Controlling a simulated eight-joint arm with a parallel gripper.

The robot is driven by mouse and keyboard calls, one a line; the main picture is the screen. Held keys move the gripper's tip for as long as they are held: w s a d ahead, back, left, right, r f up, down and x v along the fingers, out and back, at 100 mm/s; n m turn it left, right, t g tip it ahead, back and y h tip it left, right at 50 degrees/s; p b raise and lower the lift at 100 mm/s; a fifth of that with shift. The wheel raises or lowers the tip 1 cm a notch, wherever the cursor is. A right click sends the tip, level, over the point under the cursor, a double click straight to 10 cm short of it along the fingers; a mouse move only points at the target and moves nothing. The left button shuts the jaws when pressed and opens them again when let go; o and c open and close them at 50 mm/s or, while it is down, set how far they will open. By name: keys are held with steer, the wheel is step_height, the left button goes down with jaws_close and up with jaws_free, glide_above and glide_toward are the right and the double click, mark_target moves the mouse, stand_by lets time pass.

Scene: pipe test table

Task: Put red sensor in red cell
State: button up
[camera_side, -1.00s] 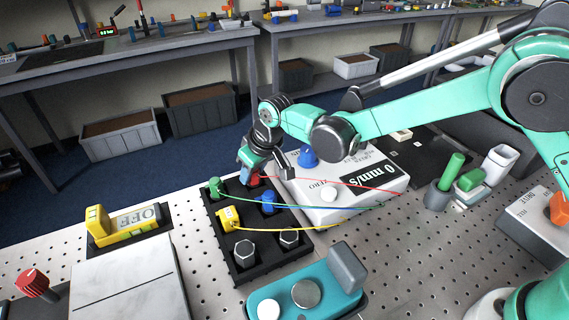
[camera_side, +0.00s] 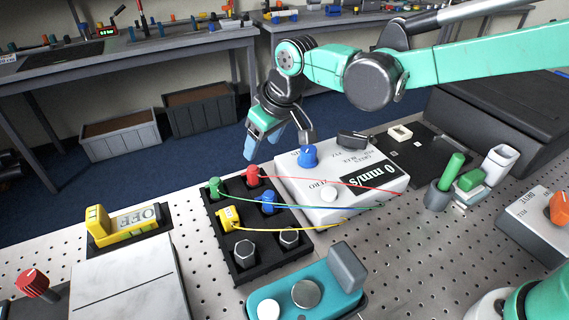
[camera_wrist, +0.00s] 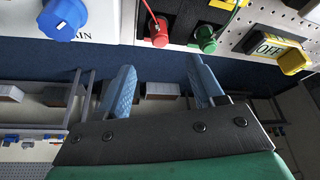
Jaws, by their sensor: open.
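The red sensor (camera_side: 253,176) stands upright in a far-side cell of the black tray (camera_side: 248,210), with a red wire running right to the white meter. I cannot make out the cell's colour. In the wrist view the red sensor (camera_wrist: 160,33) is at the top, ahead of the fingers. My gripper (camera_side: 277,148) is open and empty, above and a little behind the tray's far edge. In the wrist view my gripper (camera_wrist: 163,82) shows its two blue fingers well apart with nothing between them.
Green (camera_side: 214,187), yellow (camera_side: 229,218) and blue (camera_side: 267,202) sensors sit in the tray beside two hex bolts. The white meter (camera_side: 325,205) with a blue knob (camera_side: 308,156) stands close to the right. Wires cross the meter's front.

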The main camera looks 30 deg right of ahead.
steer(key=s+d+r+m+t, duration=0.2)
steer(key=s+d+r, duration=0.5)
steer(key=d, duration=0.4)
steer(key=s+d+f+m+t+h, duration=0.1)
steer(key=s+d+f+m, duration=0.1)
steer(key=s+d+f, duration=0.2)
steer(key=shift+s+d+m+h, duration=0.3)
steer(key=shift+s+d, duration=0.7)
steer(key=shift+s, duration=1)
